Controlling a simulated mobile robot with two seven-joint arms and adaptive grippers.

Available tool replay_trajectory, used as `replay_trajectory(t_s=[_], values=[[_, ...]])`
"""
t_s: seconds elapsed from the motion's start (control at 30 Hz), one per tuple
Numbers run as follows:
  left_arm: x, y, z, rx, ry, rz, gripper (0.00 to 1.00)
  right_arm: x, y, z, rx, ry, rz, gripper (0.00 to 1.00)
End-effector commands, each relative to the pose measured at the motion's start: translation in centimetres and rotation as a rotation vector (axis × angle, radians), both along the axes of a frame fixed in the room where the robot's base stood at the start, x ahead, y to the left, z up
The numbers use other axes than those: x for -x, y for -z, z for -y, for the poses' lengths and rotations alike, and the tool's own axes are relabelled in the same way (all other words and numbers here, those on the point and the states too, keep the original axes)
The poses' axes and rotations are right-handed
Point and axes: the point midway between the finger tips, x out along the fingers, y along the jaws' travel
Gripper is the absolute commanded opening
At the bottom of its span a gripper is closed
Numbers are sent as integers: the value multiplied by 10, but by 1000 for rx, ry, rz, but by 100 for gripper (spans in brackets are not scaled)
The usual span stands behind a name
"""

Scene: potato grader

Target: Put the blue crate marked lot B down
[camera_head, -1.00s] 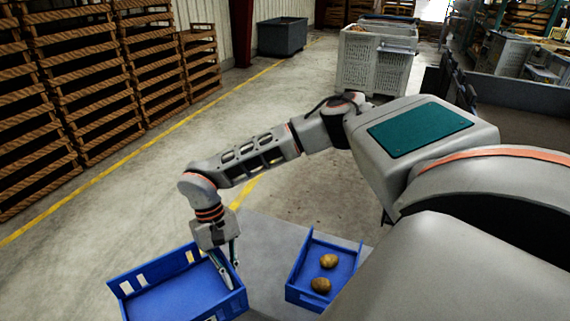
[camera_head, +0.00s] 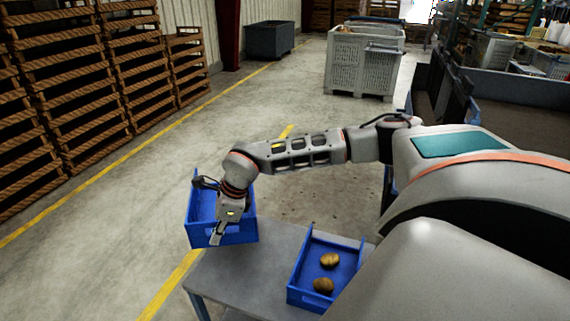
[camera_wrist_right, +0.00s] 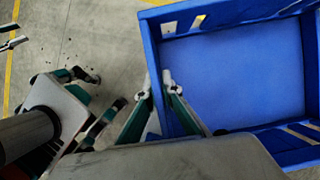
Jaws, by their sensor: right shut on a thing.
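A blue crate (camera_head: 201,228) hangs at the far left corner of the grey table in the head view. It looks empty inside, and no lot marking is readable. My right gripper (camera_head: 218,238) is shut on one of its walls. In the right wrist view the fingers (camera_wrist_right: 155,90) straddle the wall of the crate (camera_wrist_right: 245,75). The crate overlaps the table corner in the picture; the gap below it cannot be judged. My left gripper (camera_wrist_right: 104,90) shows at the left of the wrist view, its fingers apart and empty; it is not in the head view.
The grey table (camera_head: 245,275) has bare top left of a second blue crate (camera_head: 297,275) holding two potatoes (camera_head: 330,260). Pallet stacks (camera_head: 70,100) line the left wall. A pale bin (camera_head: 358,75) and a dark bin (camera_head: 270,40) stand farther back on open floor.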

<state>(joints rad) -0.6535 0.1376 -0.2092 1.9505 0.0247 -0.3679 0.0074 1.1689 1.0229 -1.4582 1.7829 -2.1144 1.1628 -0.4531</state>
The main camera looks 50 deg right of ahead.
Motion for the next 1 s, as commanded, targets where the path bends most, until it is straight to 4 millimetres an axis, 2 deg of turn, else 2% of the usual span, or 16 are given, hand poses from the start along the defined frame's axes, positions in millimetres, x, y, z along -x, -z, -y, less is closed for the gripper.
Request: replay_trajectory(t_s=[0.1,0.3,0.57,0.67,1.0], values=[[-2,4,1,2,0,4,28,-12,-3,9,0,185,5,0],[-4,5,2,5,1,11,28,-25,-8,21,-1,418,3,0],[-6,2,3,7,1,18,28,-29,-8,27,-1,508,-1,0],[-6,2,3,7,2,18,28,-29,4,27,0,508,-3,0],[-5,6,2,5,3,14,28,-28,84,26,1,505,-5,0]])
